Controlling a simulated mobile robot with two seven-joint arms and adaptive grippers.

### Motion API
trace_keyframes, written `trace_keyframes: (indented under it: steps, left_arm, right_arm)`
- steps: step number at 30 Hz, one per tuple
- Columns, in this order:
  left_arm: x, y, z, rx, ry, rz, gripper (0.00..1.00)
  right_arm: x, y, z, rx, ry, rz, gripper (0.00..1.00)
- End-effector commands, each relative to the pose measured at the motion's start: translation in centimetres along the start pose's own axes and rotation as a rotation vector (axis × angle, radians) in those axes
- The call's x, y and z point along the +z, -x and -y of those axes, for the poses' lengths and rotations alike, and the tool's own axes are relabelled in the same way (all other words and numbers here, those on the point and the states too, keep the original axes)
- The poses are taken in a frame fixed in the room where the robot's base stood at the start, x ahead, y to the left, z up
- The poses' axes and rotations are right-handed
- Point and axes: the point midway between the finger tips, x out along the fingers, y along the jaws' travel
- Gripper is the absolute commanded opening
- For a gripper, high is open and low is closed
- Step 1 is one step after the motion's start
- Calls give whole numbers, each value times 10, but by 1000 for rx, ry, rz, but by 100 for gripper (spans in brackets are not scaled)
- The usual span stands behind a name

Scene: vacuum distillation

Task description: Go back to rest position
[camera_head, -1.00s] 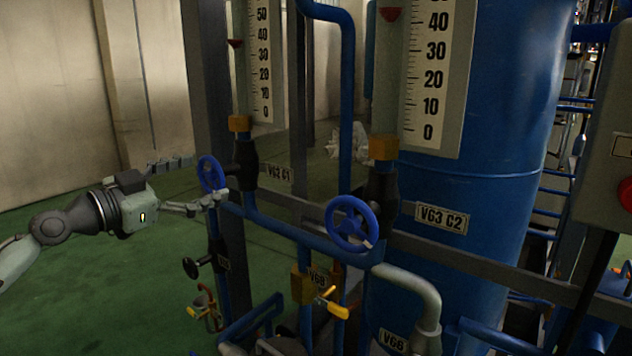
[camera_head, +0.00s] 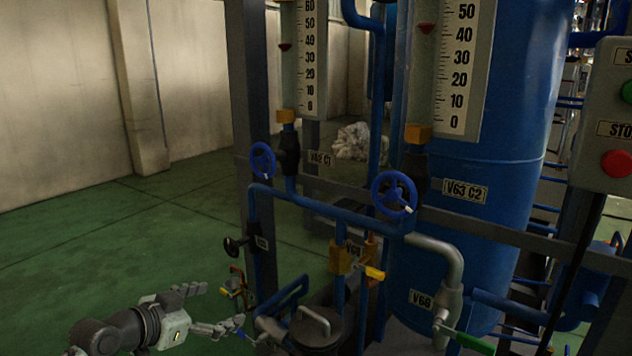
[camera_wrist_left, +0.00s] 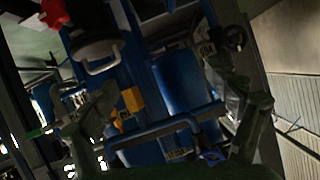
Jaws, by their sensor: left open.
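My left gripper (camera_head: 222,306) is low at the left of the head view, its two fingers spread and nothing between them. It is below and to the left of the blue handwheel by the V63 C1 label (camera_head: 262,160), clear of it. A second blue handwheel (camera_head: 394,194) sits to the right, by the V63 C2 label (camera_head: 465,190). In the left wrist view the two fingers stand far apart, with pipes and valves beyond them. My right gripper does not show.
A blue column (camera_head: 510,120) and a control box with a red button (camera_head: 616,163) stand at the right. A yellow-handled valve (camera_head: 374,272) and a dark vessel with a lid handle (camera_head: 318,318) are right of my gripper. Green floor (camera_head: 110,240) is open at the left.

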Motion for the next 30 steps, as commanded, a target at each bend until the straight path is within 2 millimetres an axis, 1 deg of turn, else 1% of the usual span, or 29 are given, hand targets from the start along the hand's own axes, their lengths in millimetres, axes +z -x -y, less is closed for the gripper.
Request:
trace_keyframes:
  steps: [1,2,3,4,5,6,7,8,9,11,12,15,18,21,24,30]
  left_arm:
    - [40,-3,-17,-3,45,73,89]
    - [61,-4,-25,-11,68,117,89]
    - [90,-2,-36,-24,99,177,89]
    - [112,0,-44,-34,121,223,89]
    - [133,3,-52,-45,143,269,89]
    - [162,9,-63,-62,174,332,89]
    - [182,14,-72,-76,196,379,89]
    - [203,20,-81,-89,220,427,89]
    - [230,30,-92,-111,250,491,89]
    - [268,48,-110,-144,290,585,89]
    - [290,61,-121,-167,316,645,89]
    - [336,93,-146,-222,368,778,89]
    - [366,120,-164,-267,401,873,89]
    - [383,138,-174,-296,418,931,89]
    - [389,145,-178,-308,425,954,89]
    - [390,146,-178,-310,424,957,89]
  right_arm:
    - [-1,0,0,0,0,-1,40]
    - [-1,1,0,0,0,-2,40]
    - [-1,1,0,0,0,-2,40]
    - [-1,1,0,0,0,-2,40]
    - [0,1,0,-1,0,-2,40]
    - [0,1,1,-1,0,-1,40]
    - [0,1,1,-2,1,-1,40]
    - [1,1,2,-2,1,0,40]
    - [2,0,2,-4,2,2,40]
    - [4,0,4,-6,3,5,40]
    - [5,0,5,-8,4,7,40]
    - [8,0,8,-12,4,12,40]
    - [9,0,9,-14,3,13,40]
    - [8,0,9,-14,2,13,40]
    - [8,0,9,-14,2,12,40]
    - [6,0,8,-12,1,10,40]
